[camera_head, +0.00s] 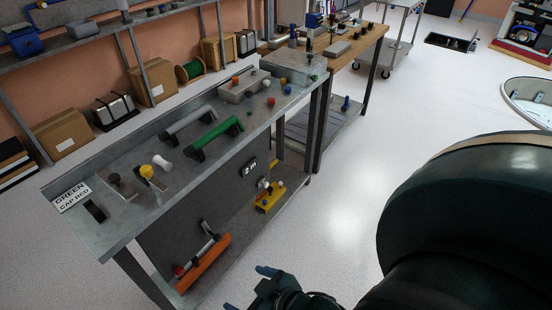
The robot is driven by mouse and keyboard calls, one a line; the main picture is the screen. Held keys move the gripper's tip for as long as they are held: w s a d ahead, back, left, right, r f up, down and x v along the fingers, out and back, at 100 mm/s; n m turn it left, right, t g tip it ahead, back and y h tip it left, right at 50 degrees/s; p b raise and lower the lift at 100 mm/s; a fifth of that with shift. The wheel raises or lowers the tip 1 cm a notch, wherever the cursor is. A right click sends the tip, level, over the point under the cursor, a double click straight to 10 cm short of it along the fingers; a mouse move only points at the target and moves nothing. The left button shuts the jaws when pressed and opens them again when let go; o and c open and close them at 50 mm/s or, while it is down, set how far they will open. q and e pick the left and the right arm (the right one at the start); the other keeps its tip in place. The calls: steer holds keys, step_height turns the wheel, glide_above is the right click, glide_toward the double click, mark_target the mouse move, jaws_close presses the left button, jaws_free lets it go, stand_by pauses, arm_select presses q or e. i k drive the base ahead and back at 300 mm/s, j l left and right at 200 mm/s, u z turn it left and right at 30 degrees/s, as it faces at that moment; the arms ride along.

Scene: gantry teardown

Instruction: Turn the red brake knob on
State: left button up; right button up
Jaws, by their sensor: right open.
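A small red knob (271,101) stands on the far part of the grey metal bench top (135,222). An orange-red knob (235,81) sits on a grey block near it. Another small red part (180,270) shows at the left end of an orange bar (204,264) low on the bench's front. I cannot tell which of these is the brake knob or how it is set. My right gripper (247,289) is at the bottom edge, open and empty, in front of the bench and apart from it. My left gripper is not in view.
A green handle (217,137), a grey handle (188,124) and a yellow knob (146,171) stand up from the bench top. My right arm covers the lower right. White floor (335,190) is clear right of the bench.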

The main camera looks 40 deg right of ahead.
mark_target(179, 271)
steer(key=z, duration=0.9)
steer(key=k+j+u, duration=0.25)
steer(key=k, duration=0.15)
steer(key=k+j+u, duration=0.2)
steer(key=k, duration=0.15)
steer(key=i+l+u, duration=0.3)
steer(key=l, duration=1.15)
steer(key=l+u, duration=0.25)
steer(key=l, duration=1.2)
